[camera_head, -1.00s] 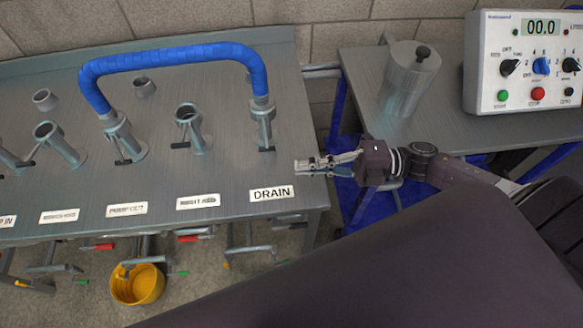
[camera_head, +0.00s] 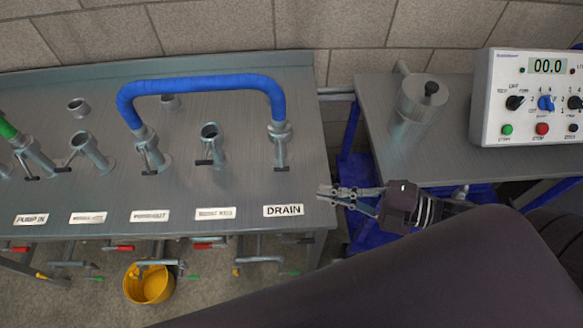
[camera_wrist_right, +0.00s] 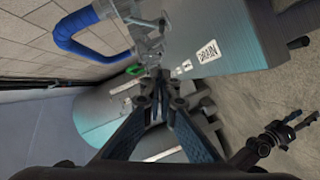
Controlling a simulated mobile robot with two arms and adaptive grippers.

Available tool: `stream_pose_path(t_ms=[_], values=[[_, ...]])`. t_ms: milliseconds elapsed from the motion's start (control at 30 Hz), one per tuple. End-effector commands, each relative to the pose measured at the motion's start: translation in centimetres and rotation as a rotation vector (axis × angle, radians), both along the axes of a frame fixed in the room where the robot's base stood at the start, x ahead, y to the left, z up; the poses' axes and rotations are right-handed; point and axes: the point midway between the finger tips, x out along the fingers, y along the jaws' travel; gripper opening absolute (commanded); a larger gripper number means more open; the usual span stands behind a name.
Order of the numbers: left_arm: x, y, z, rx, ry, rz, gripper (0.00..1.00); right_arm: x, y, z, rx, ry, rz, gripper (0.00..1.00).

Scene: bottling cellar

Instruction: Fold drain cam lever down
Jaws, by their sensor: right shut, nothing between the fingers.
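The drain coupling (camera_head: 281,142) stands at the right end of the steel panel (camera_head: 245,185), behind the DRAIN label (camera_head: 283,210). A blue hose (camera_head: 200,88) ends on it and also shows in the right wrist view (camera_wrist_right: 72,30). Its dark cam lever (camera_head: 281,168) shows low on the front of the coupling; its exact angle is unclear. My right gripper (camera_head: 322,192) is shut and empty, off the panel's right edge and apart from the lever. In the right wrist view its fingertips (camera_wrist_right: 160,76) are together. A dark gripper shape (camera_wrist_right: 292,120), apparently my left one, shows at lower right there.
Other ports with levers, such as an open one (camera_head: 210,145), line the panel to the left. A metal canister (camera_head: 418,105) and a control box (camera_head: 535,95) stand on the right table. A yellow bucket (camera_head: 150,285) is below the panel.

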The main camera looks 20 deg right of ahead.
Motion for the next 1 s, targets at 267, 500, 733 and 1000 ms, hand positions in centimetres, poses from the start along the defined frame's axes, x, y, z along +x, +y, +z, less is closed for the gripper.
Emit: stream_pose_path(t_ms=[267, 500, 733, 1000], values=[[0.1, 0.0, -0.8, 0.000, -0.001, 0.000, 0.43, 1.7, 2.0, -0.6, 0.000, -0.007, 0.003, 0.00], [0.2, 0.0, -0.9, 0.000, -0.002, 0.000, 0.43, 3.5, 4.1, -1.0, -0.001, -0.007, 0.000, 0.00], [0.3, 0.0, -0.7, 0.000, -0.003, 0.000, 0.43, 5.2, 6.3, -1.5, 0.000, -0.006, 0.000, 0.00], [0.3, 0.0, -0.3, 0.000, -0.004, 0.000, 0.43, 7.9, 6.6, -2.8, -0.003, -0.004, -0.001, 0.00]])
